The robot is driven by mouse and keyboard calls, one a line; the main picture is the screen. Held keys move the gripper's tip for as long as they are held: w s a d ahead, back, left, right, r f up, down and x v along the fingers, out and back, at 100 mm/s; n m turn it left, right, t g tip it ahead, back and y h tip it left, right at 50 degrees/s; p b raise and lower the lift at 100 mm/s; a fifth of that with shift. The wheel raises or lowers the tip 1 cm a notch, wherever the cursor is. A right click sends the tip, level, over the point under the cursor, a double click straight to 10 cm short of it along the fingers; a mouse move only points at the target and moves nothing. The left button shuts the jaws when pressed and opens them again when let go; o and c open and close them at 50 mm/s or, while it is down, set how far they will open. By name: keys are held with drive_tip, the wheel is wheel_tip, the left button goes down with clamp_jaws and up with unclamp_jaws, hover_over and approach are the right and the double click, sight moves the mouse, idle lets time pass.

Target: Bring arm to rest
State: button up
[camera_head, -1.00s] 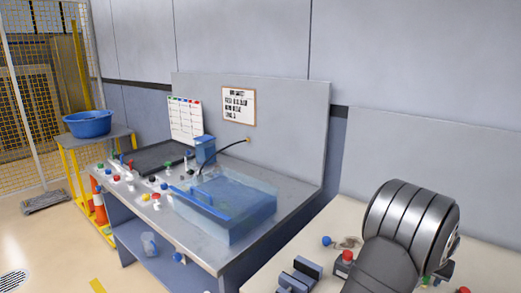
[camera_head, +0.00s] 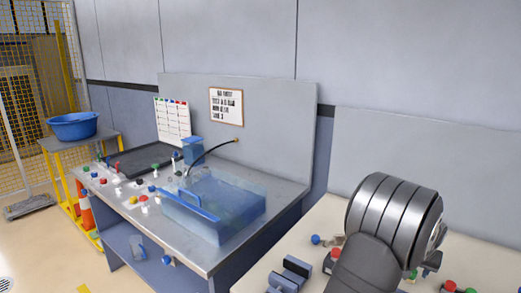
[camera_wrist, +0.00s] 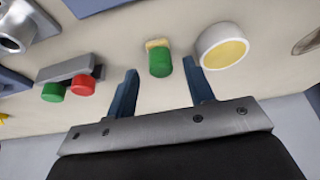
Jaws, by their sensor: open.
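My gripper (camera_wrist: 164,92) shows in the wrist view with its two dark blue fingers spread apart and nothing between them. It hangs over a pale bench top (camera_wrist: 125,38). A green cylinder with a tan end (camera_wrist: 159,62) lies beyond and between the fingertips, apart from them. In the head view my grey, ribbed arm stands at the lower right over the pale bench; the gripper cannot be made out there.
In the wrist view, a white cup with yellow inside (camera_wrist: 223,46) is near the right finger. A grey block with green and red knobs (camera_wrist: 70,76) is left. In the head view, a clear blue tank (camera_head: 215,208) stands on the metal table; a blue basin (camera_head: 73,126) is farther left.

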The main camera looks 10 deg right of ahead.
drive_tip(key=x, duration=0.3)
drive_tip(key=shift+f, duration=0.25)
wheel_tip(320, 180, up, 5)
drive_tip(key=shift+w+d+f, duration=0.1)
drive_tip(key=shift+d+f, duration=0.05)
drive_tip(key=s+d+r, duration=0.1)
drive_tip(key=s+r, duration=0.6)
drive_tip(key=s, duration=0.5)
drive_tip(key=w+a+n, duration=0.2)
drive_tip(key=w+a, duration=1.5)
drive_tip(key=w, duration=0.2)
drive_tip(key=w+a+f+n, duration=0.1)
drive_tip(key=w+a, duration=0.3)
drive_tip(key=a, duration=0.8)
drive_tip(key=w+a+t+y, duration=0.1)
drive_tip(key=w+a, duration=0.4)
drive_tip(key=a, duration=0.7)
drive_tip(key=shift+w+f+n, duration=0.35)
drive_tip(key=shift+n, duration=0.05)
drive_tip(key=s+d+m, duration=0.1)
drive_tip(key=s+d, duration=0.2)
drive_tip(key=d, duration=0.7)
drive_tip(key=s+d+r+m, duration=0.1)
drive_tip(key=s+d, duration=0.3)
drive_tip(key=d, duration=0.6)
drive_tip(key=shift+r+g, duration=0.25)
drive_tip(key=shift+g, duration=0.05)
